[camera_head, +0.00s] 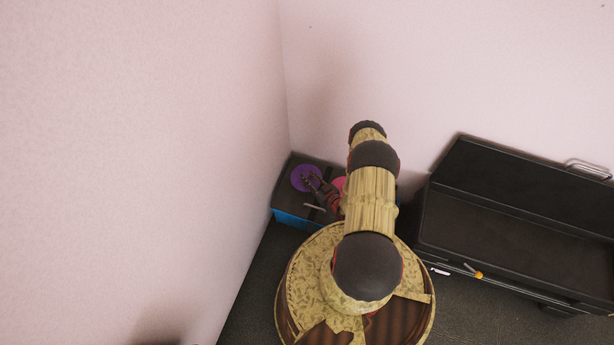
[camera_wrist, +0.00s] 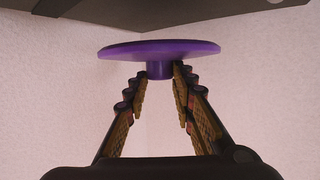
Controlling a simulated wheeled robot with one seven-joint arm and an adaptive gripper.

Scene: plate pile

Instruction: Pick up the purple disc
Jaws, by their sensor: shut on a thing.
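The purple disc (camera_wrist: 160,48) is a thin round plate with a short stem under it. In the wrist view my gripper (camera_wrist: 160,82) is shut on that stem, one finger on each side. The disc lies level across the fingertips, with its rim clear of other things in that view. In the head view the purple disc (camera_head: 304,178) shows over the left end of a dark-topped box in the corner. My gripper (camera_head: 313,184) reaches it from the right and covers part of its edge. I cannot tell from the head view how far the disc is above the box.
The dark-topped box (camera_head: 288,218) has a blue front and stands in the wall corner. A pink round thing (camera_head: 339,184) on it is partly hidden by my arm. A large black cabinet (camera_head: 510,225) stands at the right. Walls are close at the left and back.

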